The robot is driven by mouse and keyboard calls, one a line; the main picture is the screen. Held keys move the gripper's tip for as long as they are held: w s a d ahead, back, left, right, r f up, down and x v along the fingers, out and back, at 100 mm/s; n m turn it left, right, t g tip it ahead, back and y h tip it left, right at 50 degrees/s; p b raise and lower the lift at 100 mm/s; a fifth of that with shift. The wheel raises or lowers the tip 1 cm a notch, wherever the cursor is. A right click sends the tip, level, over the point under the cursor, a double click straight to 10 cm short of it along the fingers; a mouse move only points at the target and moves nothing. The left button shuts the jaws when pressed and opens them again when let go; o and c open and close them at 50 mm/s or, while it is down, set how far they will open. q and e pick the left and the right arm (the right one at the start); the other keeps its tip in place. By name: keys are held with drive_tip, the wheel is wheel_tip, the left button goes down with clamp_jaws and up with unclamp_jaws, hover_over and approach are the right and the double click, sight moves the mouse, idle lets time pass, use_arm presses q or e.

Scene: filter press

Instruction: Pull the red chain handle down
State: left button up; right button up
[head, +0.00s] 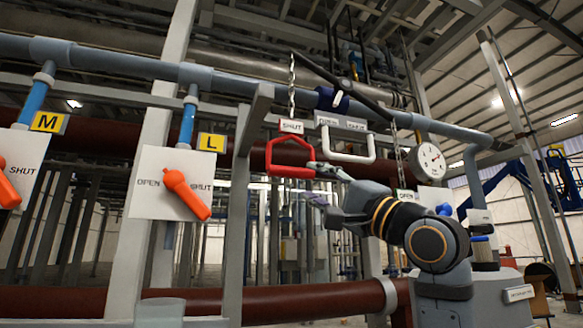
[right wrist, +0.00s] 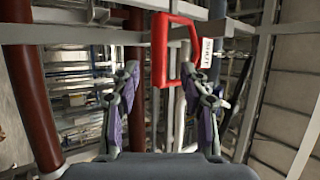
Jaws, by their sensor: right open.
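The red chain handle (head: 290,171) is a loop hanging from a chain (head: 292,85) under a SHUT label (head: 291,126), left of centre in the head view. My right gripper (head: 312,183) is open, just right of the handle's lower corner. In the right wrist view the handle (right wrist: 159,55) shows between and beyond the open fingers (right wrist: 160,78), in the upper middle. I see no grip on it; whether a finger touches it I cannot tell. My left gripper is not in view.
A white handle (head: 348,158) hangs right of the red one. Orange levers (head: 186,194) on white panels stand at the left. A grey upright post (head: 238,215) is left of the red handle. A dark red pipe (head: 270,306) runs below, and a gauge (head: 431,161) is at the right.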

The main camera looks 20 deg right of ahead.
sight(294, 173)
drive_tip(key=p+x, duration=0.3)
drive_tip(key=x, duration=0.4)
drive_tip(key=shift+w+a+r+p, duration=0.1)
drive_tip(key=shift+a+p, duration=0.15)
drive_tip(key=shift+p, duration=0.1)
drive_tip(key=shift+w+a+r, duration=0.1)
drive_tip(key=shift+w+r, duration=0.05)
drive_tip(key=shift+w, duration=0.2)
drive_tip(key=shift+c, duration=0.3)
clamp_jaws()
